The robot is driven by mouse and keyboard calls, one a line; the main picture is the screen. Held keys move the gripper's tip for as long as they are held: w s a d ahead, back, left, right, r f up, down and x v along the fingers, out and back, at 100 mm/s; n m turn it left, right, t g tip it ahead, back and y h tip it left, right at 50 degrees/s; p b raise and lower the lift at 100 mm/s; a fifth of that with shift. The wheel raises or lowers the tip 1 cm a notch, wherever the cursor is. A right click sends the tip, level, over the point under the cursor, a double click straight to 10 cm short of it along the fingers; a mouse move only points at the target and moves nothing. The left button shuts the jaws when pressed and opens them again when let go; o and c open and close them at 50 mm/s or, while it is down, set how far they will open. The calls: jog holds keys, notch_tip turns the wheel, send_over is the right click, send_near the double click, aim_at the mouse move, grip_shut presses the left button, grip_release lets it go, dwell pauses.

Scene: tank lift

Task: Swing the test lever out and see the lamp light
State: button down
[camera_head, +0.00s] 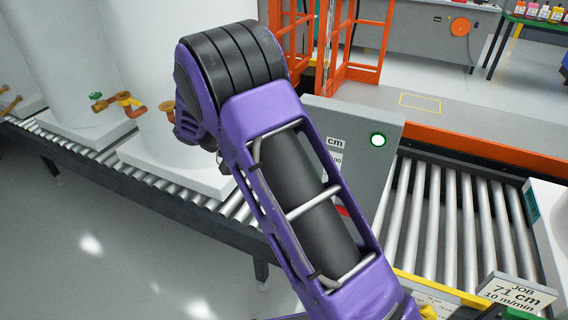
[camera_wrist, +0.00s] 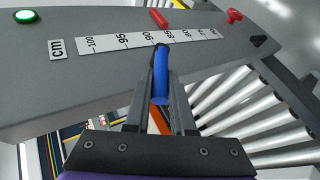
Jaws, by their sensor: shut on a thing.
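The test lever (camera_wrist: 160,66), with a blue grip and a dark upper end, stands out from the grey scale panel (camera_wrist: 105,88) in the wrist view. My gripper (camera_wrist: 161,88) is shut on the blue grip, one finger on each side. The round lamp (camera_wrist: 25,16) at the panel's upper left glows bright green. In the head view the lamp (camera_head: 378,140) has a bright pale centre with a green rim. My purple arm hides the lever and my gripper in the head view.
A printed cm scale (camera_wrist: 110,41) runs along the panel, with a red marker (camera_wrist: 158,18) above it and a red knob (camera_wrist: 234,16) farther right. Metal rollers (camera_head: 450,220) lie right of the panel. White tanks (camera_head: 150,70) stand on the left conveyor. An orange frame (camera_head: 350,45) stands behind.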

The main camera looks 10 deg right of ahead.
jog(key=shift+w+a+f+g+h, duration=0.15)
jog(key=shift+f+g+h, duration=0.2)
jog(key=shift+h, duration=0.25)
jog(key=c, duration=0.8)
grip_release()
jog(key=shift+o, duration=0.2)
jog(key=p+v, duration=0.1)
jog(key=v, duration=1.6)
jog(key=shift+a, duration=0.2)
jog(key=shift+n, duration=0.3)
